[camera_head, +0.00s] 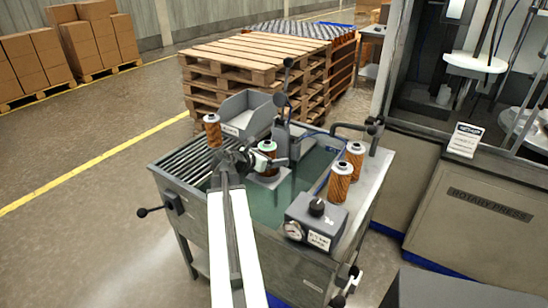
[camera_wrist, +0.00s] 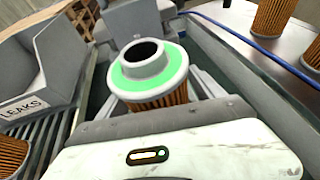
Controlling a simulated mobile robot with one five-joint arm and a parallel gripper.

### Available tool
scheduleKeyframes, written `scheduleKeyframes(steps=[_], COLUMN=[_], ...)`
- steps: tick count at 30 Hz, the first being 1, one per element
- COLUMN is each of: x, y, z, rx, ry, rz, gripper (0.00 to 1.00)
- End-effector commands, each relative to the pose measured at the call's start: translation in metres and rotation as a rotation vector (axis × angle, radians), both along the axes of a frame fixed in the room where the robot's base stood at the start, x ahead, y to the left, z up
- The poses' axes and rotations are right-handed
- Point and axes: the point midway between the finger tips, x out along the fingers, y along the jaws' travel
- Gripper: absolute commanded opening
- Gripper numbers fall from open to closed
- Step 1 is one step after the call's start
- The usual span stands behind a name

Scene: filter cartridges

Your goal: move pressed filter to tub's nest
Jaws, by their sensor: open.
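A pleated orange filter with a green ring on its grey cap (camera_head: 267,148) stands upright at a grey block (camera_head: 270,182) in the tub (camera_head: 205,218). The same filter is large and central in the wrist view (camera_wrist: 150,72), its lower part hidden behind my gripper's pale housing. My gripper (camera_head: 248,158) is open, just left of the filter in the head view; I cannot tell whether it touches it. Orange filters without a green ring stand on the slatted rack (camera_head: 212,130) and on the right ledge (camera_head: 340,184) (camera_head: 355,158). The seat beneath the green-ringed filter is hidden.
A grey bin marked LEAKS (camera_wrist: 58,45) stands left of the filter, above the slatted rack (camera_head: 185,165). A gauge box (camera_head: 315,220) sits at the tub's front right. A blue hose (camera_wrist: 235,35) runs along the right ledge. Levers rise behind the filter.

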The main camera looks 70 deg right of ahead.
Motion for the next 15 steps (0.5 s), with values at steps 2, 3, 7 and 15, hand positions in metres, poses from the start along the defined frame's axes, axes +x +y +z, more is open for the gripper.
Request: scheduleKeyframes(steps=[2,3,7,15], x=[0.0,0.0,0.009,0.025], y=[0.0,0.0,0.024,0.06], z=[0.006,0.011,0.021,0.036], rx=[0.0,0.0,0.001,0.0], ry=[0.0,0.0,-0.001,0.0], rz=[0.0,0.0,0.002,0.0], gripper=[0.77,0.77,0.77,0.77])
